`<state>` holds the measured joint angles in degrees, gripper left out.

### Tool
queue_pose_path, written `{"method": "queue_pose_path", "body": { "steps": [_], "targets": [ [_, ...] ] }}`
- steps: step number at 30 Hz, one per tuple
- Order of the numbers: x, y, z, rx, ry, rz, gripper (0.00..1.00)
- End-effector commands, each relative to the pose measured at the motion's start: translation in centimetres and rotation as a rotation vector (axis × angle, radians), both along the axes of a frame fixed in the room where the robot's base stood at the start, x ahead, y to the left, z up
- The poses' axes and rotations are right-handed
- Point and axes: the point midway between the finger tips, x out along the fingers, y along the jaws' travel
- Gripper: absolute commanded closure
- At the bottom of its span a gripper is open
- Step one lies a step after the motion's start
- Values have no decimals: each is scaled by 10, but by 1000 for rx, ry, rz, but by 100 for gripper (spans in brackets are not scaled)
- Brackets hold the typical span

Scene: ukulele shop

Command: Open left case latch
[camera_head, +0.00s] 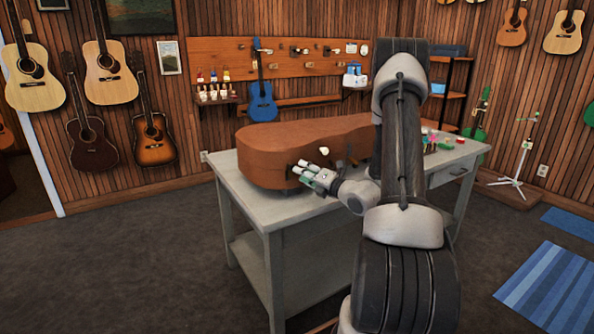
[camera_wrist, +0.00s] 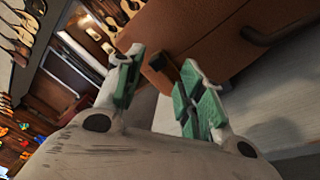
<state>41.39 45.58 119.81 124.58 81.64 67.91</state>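The brown instrument case (camera_head: 285,143) lies closed on the grey table, its long front side facing me. My gripper (camera_head: 308,170) is at the left part of that front side, its fingertips close to the case wall. In the wrist view, the two green-padded fingers of my gripper (camera_wrist: 162,60) are spread apart with nothing between them. The dark case handle (camera_wrist: 285,30) is farther right.
The grey table (camera_head: 237,205) has small coloured items (camera_head: 440,140) at its right end. A blue ukulele (camera_head: 262,100) hangs on the wall behind, and guitars hang at left and right. The floor left of the table is clear. My arm hides the case's right end.

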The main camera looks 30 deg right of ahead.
Motion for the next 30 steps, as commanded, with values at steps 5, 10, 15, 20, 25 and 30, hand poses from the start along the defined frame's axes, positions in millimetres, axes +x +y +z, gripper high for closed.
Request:
{"method": "queue_pose_path", "body": {
  "steps": [5, 10, 15, 20, 25, 30],
  "targets": [
    [27, 8, 0, -2, -1, 3, 61],
    [39, 10, 0, -2, 1, 2, 61],
    [41, 11, 0, -1, 1, 2, 61],
    [41, 11, 0, -2, 1, 2, 74],
    [41, 11, 0, -2, 1, 2, 100],
    [40, 10, 0, -2, -2, 2, 100]
  ]
}}
